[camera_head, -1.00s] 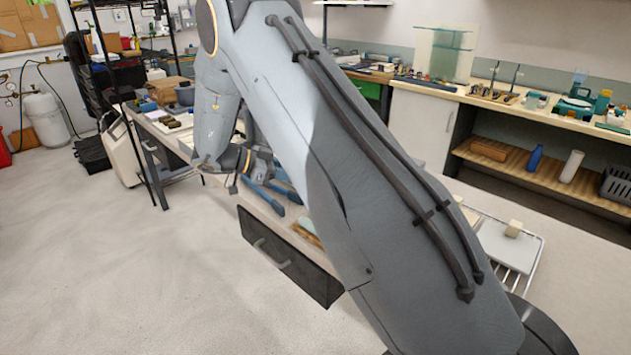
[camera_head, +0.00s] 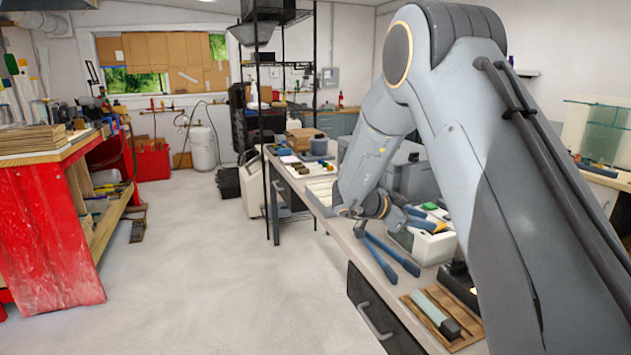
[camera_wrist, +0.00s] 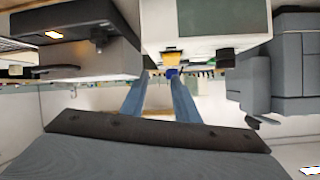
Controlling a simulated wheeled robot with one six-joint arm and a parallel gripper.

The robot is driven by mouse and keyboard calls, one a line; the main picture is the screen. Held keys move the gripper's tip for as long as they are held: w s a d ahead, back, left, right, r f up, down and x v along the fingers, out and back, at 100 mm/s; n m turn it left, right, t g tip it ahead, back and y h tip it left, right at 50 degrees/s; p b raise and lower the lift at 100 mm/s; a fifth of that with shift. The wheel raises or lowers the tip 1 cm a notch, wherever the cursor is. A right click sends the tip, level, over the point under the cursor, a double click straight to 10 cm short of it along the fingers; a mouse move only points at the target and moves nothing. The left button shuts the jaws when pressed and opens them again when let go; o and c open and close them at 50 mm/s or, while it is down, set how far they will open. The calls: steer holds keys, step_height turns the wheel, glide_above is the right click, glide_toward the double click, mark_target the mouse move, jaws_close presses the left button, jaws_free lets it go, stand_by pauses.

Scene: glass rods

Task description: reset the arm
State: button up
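My gripper (camera_head: 403,275) shows in the head view at the end of my folded arm, low over the bench (camera_head: 317,198). Its two long blue fingers are spread apart. They also show in the wrist view (camera_wrist: 159,85), with a clear gap and nothing held between them. A small blue and yellow thing (camera_wrist: 172,71) appears beyond the tips. My grey arm fills much of the right of the head view and hides part of the bench. I cannot make out any glass rods.
A wooden tray (camera_head: 411,301) with a pale green bar (camera_head: 432,305) lies on the bench near the fingers. A white box (camera_head: 437,248) stands beside them. A black rack (camera_head: 268,150) stands behind. A red workbench (camera_head: 50,235) is at left; the floor between is clear.

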steer(key=w+a+r+n+t+y, duration=0.2)
steer(key=w+a+n+t+y, duration=0.1)
steer(key=a+n+t+y, duration=0.25)
steer(key=s+a+f+n+y, duration=0.3)
steer(key=s+a+n+y, duration=0.35)
steer(key=s, duration=0.25)
steer(key=s+f+n+g, duration=0.2)
steer(key=s+g, duration=0.2)
steer(key=s, duration=1)
steer(key=s+f+n+g, duration=0.3)
steer(key=s+g, duration=0.1)
steer(key=s, duration=1)
steer(key=shift+d+y, duration=0.25)
steer(key=shift+y, duration=0.05)
steer(key=shift+g, duration=0.25)
